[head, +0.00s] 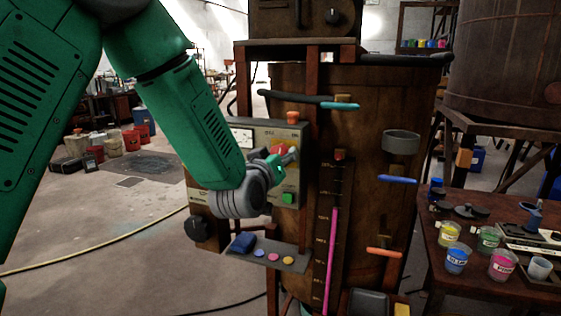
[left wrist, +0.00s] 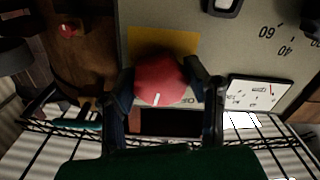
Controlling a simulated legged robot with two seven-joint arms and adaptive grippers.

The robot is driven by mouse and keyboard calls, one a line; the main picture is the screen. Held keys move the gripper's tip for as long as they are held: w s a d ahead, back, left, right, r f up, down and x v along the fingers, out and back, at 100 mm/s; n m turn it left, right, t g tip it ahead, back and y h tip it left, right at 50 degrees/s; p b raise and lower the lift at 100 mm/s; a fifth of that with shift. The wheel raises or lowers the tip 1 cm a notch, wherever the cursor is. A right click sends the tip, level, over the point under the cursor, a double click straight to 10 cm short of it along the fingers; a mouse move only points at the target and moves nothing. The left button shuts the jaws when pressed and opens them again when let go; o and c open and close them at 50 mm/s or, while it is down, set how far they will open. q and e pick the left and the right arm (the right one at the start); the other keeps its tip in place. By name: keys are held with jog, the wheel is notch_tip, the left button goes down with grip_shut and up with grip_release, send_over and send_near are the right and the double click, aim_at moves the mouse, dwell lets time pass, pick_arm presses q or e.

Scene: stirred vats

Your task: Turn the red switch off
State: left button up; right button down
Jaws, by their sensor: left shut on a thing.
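The red switch (left wrist: 158,78) is a round red knob with a white mark, on a yellow plate (left wrist: 183,42) of the control panel (left wrist: 270,60). In the left wrist view the mark is near the knob's lower edge. My left gripper (left wrist: 162,88) has a finger on each side of the knob and is shut on it. In the head view the gripper (head: 281,163) is at the panel's front, and a bit of the red switch (head: 281,150) shows past it. My right gripper is not in view.
An orange-red button (head: 293,117) tops the panel and a green button (head: 289,198) sits low on it. A small shelf (head: 290,262) with coloured discs juts out below. Handles (head: 398,179) stick out of the wooden vat. A table with paint cups (head: 457,260) stands at right.

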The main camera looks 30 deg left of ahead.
pick_arm(q)
jog(key=n, duration=0.2)
jog(key=n+b, duration=0.1)
jog(key=n, duration=0.1)
jog(key=n+b, duration=0.1)
jog(key=shift+f+n, duration=0.25)
jog(key=shift+n, duration=0.15)
jog(key=n+b, duration=0.2)
jog(key=n, duration=0.2)
jog(key=shift+n+b, duration=0.35)
jog(key=shift+n, duration=0.35)
jog(key=o, duration=1)
jog(key=shift+o, duration=0.8)
jog(key=shift+w+a+r, duration=0.1)
jog(key=shift+s, duration=0.35)
jog(key=v, duration=0.6)
jog(key=shift+s, duration=0.35)
